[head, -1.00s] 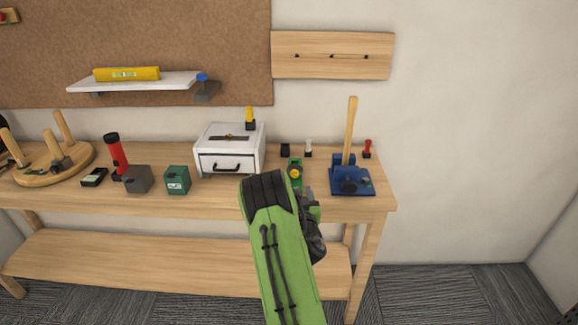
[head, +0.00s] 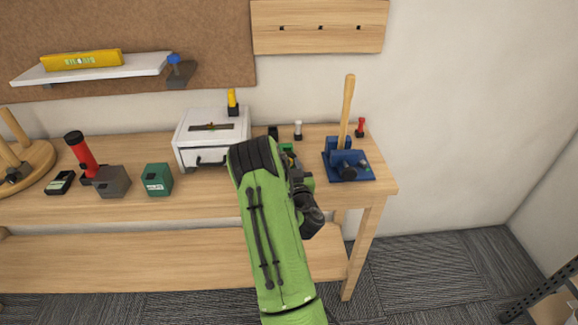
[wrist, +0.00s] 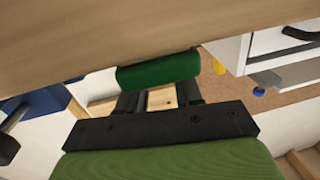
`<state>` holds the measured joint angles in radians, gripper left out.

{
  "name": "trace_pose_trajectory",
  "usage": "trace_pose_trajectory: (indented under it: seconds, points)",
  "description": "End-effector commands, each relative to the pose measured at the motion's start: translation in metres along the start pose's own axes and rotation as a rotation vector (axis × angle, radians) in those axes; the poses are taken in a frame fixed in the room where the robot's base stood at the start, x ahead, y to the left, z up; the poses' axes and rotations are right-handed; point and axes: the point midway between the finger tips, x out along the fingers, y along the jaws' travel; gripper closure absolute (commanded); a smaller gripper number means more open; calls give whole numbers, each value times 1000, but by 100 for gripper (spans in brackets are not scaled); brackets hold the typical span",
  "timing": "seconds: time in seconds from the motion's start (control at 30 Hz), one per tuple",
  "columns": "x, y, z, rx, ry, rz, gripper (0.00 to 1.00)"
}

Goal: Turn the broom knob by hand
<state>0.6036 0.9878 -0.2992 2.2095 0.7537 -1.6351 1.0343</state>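A wooden broom handle (head: 347,105) stands upright in a blue clamp base (head: 362,178) near the right end of the bench. A dark knob (head: 348,173) is on the front of the base. In the wrist view, part of the blue base (wrist: 45,103), a metal shaft and a dark knob (wrist: 6,149) show at the left edge. My gripper (wrist: 158,93) has its two dark fingers apart, with a wooden board visible between them. A green rounded object (wrist: 158,72) lies beyond the fingertips; contact is unclear.
The wooden bench (head: 215,205) carries a white drawer box (head: 212,140), a green box (head: 157,179), a grey box (head: 112,182) and a red flashlight (head: 80,152). A small red item (head: 360,127) stands behind the base. The floor right of the bench is mostly clear.

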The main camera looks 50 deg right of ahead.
Motion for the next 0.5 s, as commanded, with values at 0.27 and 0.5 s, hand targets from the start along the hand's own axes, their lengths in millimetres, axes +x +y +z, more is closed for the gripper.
trace_pose_trajectory:
  seconds: [0.27, 0.5]
  points:
    - [0, 0, 0, -7, -1, -1, 99]
    - [0, -1, -2, -234, -32, -2, 99]
